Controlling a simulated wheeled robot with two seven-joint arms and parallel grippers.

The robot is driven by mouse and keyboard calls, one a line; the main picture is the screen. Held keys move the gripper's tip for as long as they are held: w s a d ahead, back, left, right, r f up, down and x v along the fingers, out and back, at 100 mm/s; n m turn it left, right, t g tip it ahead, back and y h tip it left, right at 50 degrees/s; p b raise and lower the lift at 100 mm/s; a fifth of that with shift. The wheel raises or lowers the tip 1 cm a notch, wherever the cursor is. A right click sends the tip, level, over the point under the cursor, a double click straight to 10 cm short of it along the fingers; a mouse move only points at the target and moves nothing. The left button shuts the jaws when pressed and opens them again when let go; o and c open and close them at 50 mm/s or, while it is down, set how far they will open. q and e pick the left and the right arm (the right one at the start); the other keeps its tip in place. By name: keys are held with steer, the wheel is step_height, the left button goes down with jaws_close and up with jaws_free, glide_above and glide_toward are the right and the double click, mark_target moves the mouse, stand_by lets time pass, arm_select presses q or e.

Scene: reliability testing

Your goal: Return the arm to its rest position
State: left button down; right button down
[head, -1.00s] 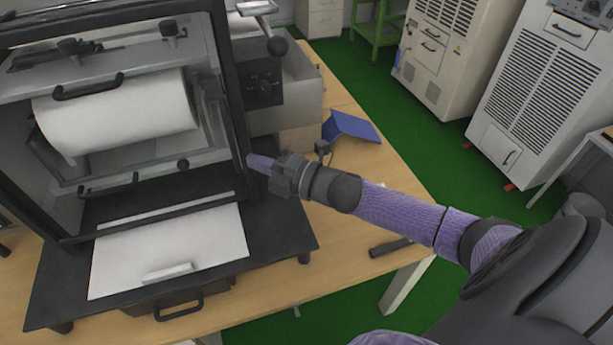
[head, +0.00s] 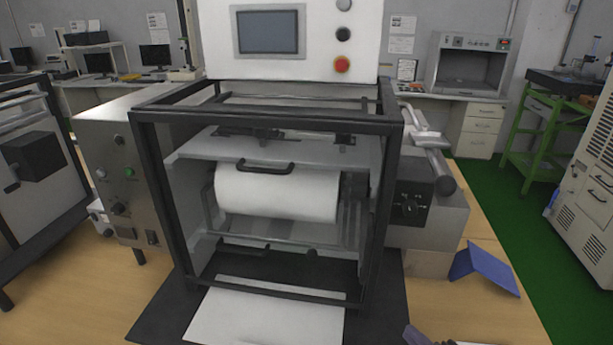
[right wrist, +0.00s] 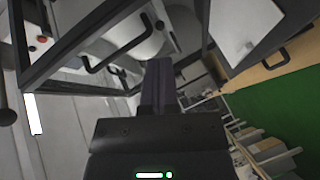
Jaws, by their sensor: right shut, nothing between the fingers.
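My right gripper (head: 414,336) shows only as a purple-grey tip at the bottom edge of the head view, right of the machine's black base plate. In the right wrist view its two dark fingers (right wrist: 158,84) lie together, shut, with nothing between them. They appear clear of the machine's black frame (right wrist: 82,45), though the exact gap cannot be told. My left gripper is in no view.
The machine with a black open frame (head: 388,215) holds a white roll (head: 275,193). A white sheet (head: 265,315) lies at its front. A blue folded object (head: 487,267) rests on the wooden table (head: 500,318) at right. Green floor (head: 500,195) lies beyond.

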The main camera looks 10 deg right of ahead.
steer(key=s+a+f+m+g+h, duration=0.2)
steer(key=s+a+m+g, duration=0.2)
steer(key=s+m+g, duration=0.3)
steer(key=s+a+f+m+g+h, duration=0.2)
steer(key=s+a+f+m+g, duration=0.15)
steer(key=s+m, duration=0.5)
step_height(320, 180, down, 13)
steer(key=g+b, duration=0.2)
steer(key=b, duration=0.1)
steer(key=s+d+f+g+b, duration=0.1)
steer(key=s+f+b, duration=0.1)
steer(key=s+f, duration=0.6)
steer(key=s+d+f+n+b, duration=0.1)
steer(key=s+d+f+b, duration=0.1)
steer(key=s+f, duration=0.6)
step_height(320, 180, down, 7)
steer(key=shift+s+d+f+g+b, duration=0.1)
steer(key=shift+s+d+g+b, duration=0.2)
steer(key=shift+b, duration=0.2)
